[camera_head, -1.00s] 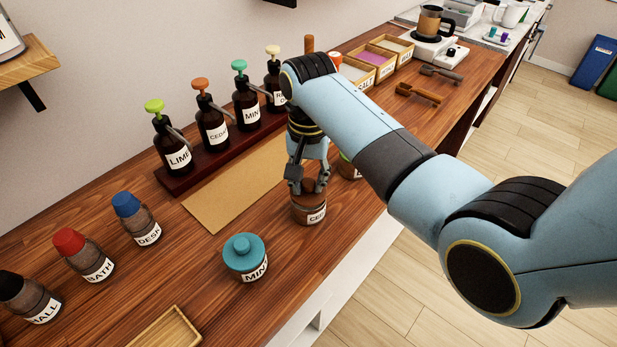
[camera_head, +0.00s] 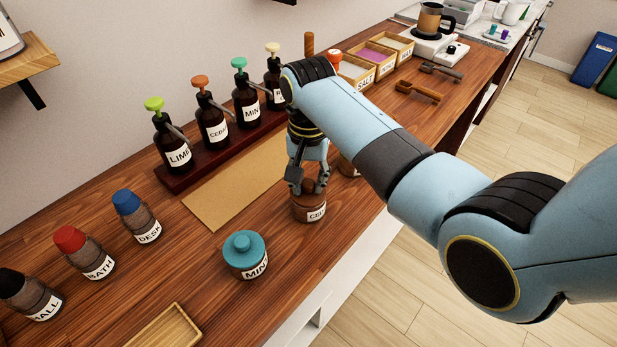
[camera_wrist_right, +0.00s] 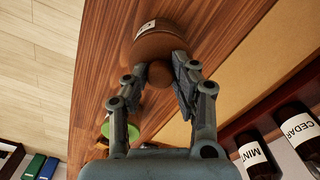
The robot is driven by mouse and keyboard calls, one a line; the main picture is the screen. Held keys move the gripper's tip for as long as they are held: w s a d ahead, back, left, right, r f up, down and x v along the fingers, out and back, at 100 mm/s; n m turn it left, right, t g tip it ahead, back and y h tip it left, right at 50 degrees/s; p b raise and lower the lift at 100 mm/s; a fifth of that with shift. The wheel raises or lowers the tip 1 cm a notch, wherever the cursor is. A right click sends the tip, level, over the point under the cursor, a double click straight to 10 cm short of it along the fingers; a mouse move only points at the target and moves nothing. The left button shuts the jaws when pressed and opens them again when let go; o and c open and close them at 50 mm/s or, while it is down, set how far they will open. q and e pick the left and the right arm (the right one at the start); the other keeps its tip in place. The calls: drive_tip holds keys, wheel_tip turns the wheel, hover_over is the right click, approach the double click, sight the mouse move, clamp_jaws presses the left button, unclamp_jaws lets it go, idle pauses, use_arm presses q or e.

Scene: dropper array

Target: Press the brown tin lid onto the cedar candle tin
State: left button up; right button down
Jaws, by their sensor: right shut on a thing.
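The cedar candle tin (camera_head: 316,215) stands upright on the wooden counter, its label partly showing "CE". The brown tin lid (camera_head: 300,199) sits on top of it; I cannot tell whether it is fully seated. My right gripper (camera_head: 310,185) points down from above, shut on the lid's knob. In the right wrist view the brown lid (camera_wrist_right: 157,47) faces the camera, its round knob between the fingertips (camera_wrist_right: 162,74), and part of the tin's label shows beyond the lid. My left gripper is not in view.
A teal-lidded MINT tin (camera_head: 245,256) stands front left of the cedar tin. Another tin (camera_head: 348,166) is partly hidden behind my right arm. A tan mat (camera_head: 236,188) and pump bottles (camera_head: 212,124) lie behind. A wooden tray (camera_head: 167,329) is at the front edge.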

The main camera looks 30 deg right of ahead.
drive_tip(key=shift+f, duration=0.35)
drive_tip(key=c, duration=1)
unclamp_jaws()
drive_tip(key=shift+r, duration=0.1)
